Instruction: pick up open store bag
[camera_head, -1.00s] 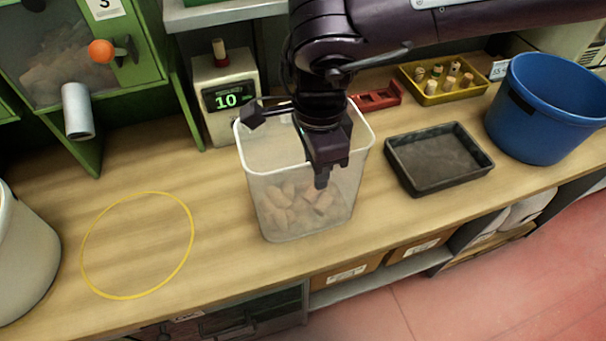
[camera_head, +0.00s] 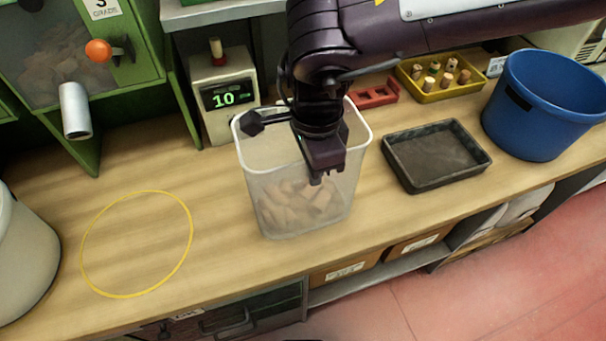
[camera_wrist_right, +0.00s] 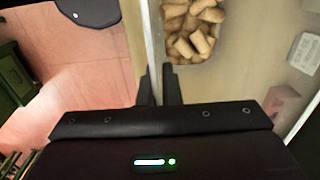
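No store bag shows clearly; the open holder in view is a translucent bin (camera_head: 345,195) with a white rim, standing upright on the worktop. Corks (camera_head: 298,205) lie in its lower part, and these corks also show in the right wrist view (camera_wrist_right: 190,30). My right gripper (camera_head: 324,178) points down at the bin's front rim. In the right wrist view its two fingers (camera_wrist_right: 158,88) stand close together, one on each side of the bin's wall. I cannot tell whether they press on it. My left gripper is out of view.
A black tray (camera_head: 396,176) and a blue bucket (camera_head: 545,120) stand to the right. A scale reading 10 (camera_head: 222,97) and a yellow cork box (camera_head: 428,93) are behind. A yellow ring (camera_head: 137,192) marks clear worktop on the left.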

